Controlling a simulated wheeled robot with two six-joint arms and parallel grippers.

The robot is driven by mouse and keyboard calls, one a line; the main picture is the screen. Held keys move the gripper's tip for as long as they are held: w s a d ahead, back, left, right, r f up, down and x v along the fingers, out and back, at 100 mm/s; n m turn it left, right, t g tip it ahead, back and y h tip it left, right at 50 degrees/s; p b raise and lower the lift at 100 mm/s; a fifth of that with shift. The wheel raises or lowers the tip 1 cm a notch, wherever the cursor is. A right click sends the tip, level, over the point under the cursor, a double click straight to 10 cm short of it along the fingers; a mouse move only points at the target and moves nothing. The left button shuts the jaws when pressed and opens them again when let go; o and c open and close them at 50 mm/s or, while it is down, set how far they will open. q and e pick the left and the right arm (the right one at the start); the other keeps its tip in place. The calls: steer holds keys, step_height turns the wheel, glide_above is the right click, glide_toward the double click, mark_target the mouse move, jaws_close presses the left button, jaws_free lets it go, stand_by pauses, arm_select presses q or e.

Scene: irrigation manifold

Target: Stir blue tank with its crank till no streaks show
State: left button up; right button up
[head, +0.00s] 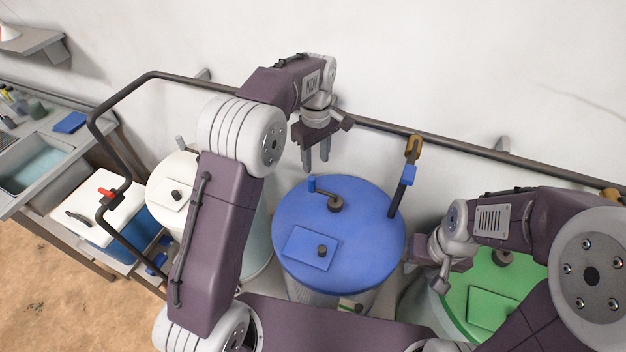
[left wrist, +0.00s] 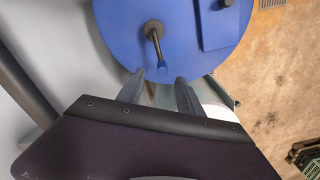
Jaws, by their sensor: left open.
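The blue tank (head: 345,262) stands in the middle of the head view, its blue lid on top. Its crank (head: 328,196) has a dark hub on the lid and a blue handle pointing to the back left. My left gripper (head: 317,168) is open and empty, just behind the crank handle. In the left wrist view the crank (left wrist: 155,45) points toward the gap between my open fingers (left wrist: 160,82), with its blue handle end close to the fingertips. My right gripper (head: 440,283) hangs over the left edge of the green tank; its fingers are not clear.
A white tank (head: 172,194) stands left and a green tank (head: 490,300) right. A dark pipe (head: 455,143) runs along the wall behind. A blue-handled valve lever (head: 403,188) rises by the blue tank's right edge. A bench with a sink (head: 35,160) is far left.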

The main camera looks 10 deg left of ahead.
mark_target(311, 178)
arm_select(q)
steer(key=f, duration=0.1)
steer(key=a+f, duration=0.1)
steer(key=f, duration=0.1)
steer(key=a+f+p, duration=0.1)
steer(key=f, duration=0.3)
steer(key=d+f+p, duration=0.1)
steer(key=f, duration=0.1)
steer(key=shift+a, duration=0.25)
steer(key=shift+c, duration=0.9)
jaws_close()
arm_select(e)
steer(key=shift+w+a+r, duration=0.1)
steer(key=shift+a+r, duration=0.2)
steer(key=shift+r, duration=0.3)
steer(key=shift+a+r, duration=0.3)
steer(key=shift+r, duration=0.25)
